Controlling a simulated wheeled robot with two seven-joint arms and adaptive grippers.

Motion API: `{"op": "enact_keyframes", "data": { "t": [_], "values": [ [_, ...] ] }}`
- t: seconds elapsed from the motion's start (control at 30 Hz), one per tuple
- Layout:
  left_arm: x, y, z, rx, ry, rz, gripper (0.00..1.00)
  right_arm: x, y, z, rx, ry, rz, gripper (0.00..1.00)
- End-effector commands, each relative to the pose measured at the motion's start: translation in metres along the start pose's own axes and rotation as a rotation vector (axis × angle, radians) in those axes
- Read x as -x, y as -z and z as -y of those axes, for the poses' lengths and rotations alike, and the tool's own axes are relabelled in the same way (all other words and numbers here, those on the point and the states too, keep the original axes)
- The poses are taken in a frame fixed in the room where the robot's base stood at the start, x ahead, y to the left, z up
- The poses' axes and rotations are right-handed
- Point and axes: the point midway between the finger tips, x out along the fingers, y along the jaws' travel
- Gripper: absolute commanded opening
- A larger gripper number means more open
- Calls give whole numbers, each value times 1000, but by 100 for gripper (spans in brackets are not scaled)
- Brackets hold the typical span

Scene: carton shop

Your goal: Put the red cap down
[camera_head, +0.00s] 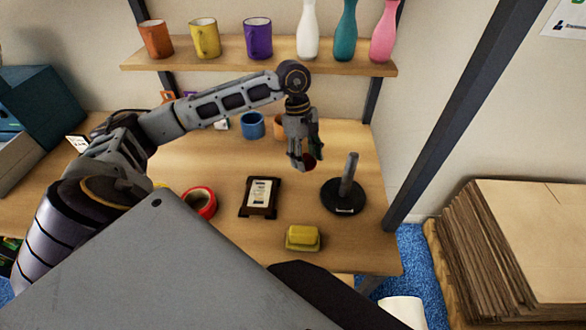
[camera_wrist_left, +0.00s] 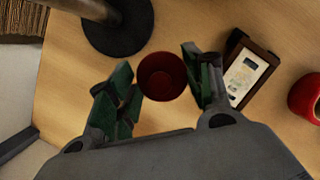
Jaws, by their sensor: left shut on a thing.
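My left gripper (camera_head: 302,160) hangs over the table, pointing down, shut on the red cap (camera_head: 309,162). In the left wrist view the dark red, round, hollow cap (camera_wrist_left: 162,76) sits between the two fingertips of the gripper (camera_wrist_left: 160,85). In the head view the fingers hide most of the cap. It appears to be above the tabletop (camera_head: 285,165), but its exact height is hard to tell. My right gripper is not in view.
A black round stand with a grey post (camera_head: 343,197) is right of the gripper. A dark framed card (camera_head: 260,197), a red ring-like object (camera_head: 200,203) and a yellow block (camera_head: 303,238) lie nearer. Blue (camera_head: 252,126) and orange (camera_head: 280,126) cups stand behind, below a shelf (camera_head: 230,53).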

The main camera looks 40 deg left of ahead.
Motion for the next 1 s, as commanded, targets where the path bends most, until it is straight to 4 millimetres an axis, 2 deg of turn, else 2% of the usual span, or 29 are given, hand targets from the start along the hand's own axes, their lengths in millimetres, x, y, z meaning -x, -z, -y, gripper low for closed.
{"op": "enact_keyframes", "data": {
  "t": [0.2, 0.57, 0.73, 1.0],
  "values": [
    [-9, 3, 1, -16, 4, 0, 35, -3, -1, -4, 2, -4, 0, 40],
    [-10, 3, 1, -15, 5, 0, 35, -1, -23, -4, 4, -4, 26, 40],
    [-24, 6, 1, -14, 6, 2, 35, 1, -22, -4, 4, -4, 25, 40],
    [-58, 16, 1, -14, 6, 1, 35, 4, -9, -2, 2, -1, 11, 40]
  ]
}}
